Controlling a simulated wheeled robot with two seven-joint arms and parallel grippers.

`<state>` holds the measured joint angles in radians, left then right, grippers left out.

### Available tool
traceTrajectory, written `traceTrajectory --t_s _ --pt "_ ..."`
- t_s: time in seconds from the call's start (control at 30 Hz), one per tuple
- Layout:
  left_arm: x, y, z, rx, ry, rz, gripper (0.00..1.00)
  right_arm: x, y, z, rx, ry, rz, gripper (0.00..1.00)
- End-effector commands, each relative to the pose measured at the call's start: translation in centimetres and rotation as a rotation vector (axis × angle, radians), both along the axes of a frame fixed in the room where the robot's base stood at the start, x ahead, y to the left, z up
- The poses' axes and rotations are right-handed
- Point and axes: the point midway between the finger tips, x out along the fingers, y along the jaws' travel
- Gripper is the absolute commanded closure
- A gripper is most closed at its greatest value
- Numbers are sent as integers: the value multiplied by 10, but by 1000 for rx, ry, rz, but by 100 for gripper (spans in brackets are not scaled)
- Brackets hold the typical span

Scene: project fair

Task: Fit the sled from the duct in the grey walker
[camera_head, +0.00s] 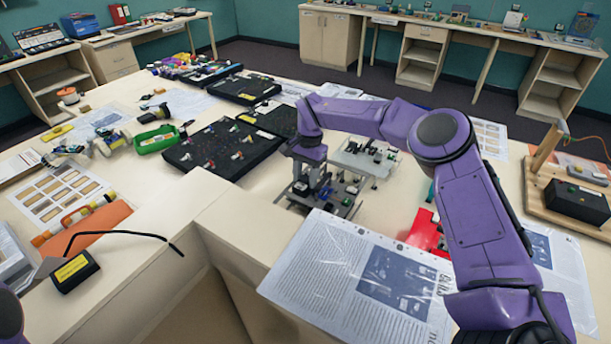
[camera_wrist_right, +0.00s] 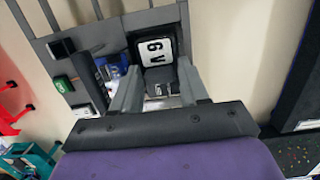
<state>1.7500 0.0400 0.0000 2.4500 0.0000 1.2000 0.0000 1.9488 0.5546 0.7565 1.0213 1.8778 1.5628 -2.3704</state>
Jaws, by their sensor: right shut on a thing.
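My right gripper (camera_head: 312,180) points down over a dark grey frame (camera_head: 342,209) near the table's edge; this looks like the grey walker. In the right wrist view the gripper (camera_wrist_right: 158,95) is shut on a small dark block with a white "6 V" label (camera_wrist_right: 154,51), which looks like the sled. The walker's grey bars (camera_wrist_right: 150,17) lie around and beyond the block. I cannot tell whether the block is seated in the frame or just above it. I cannot pick out the duct. My left gripper is out of view.
A light grey plate with small parts (camera_head: 365,157) stands just behind. A black board (camera_head: 222,146) and a green tray (camera_head: 157,139) lie to the left. Printed sheets (camera_head: 350,275) cover the front table corner.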

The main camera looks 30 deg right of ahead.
Motion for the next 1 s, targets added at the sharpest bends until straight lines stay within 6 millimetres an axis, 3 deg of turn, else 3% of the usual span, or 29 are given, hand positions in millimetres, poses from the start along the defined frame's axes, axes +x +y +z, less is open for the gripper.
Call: traceTrajectory --t_s 0.3,0.33,0.4,0.7,1.0 --pt "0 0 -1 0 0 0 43 0 0 -2 0 1 0 83" --pt "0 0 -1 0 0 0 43 0 0 -2 0 1 0 46" --pt "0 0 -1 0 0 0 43 -1 0 -2 0 2 0 26" --pt "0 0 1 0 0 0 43 -1 0 -1 0 5 0 26" --pt "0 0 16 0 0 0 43 -1 0 18 0 2 -1 26"
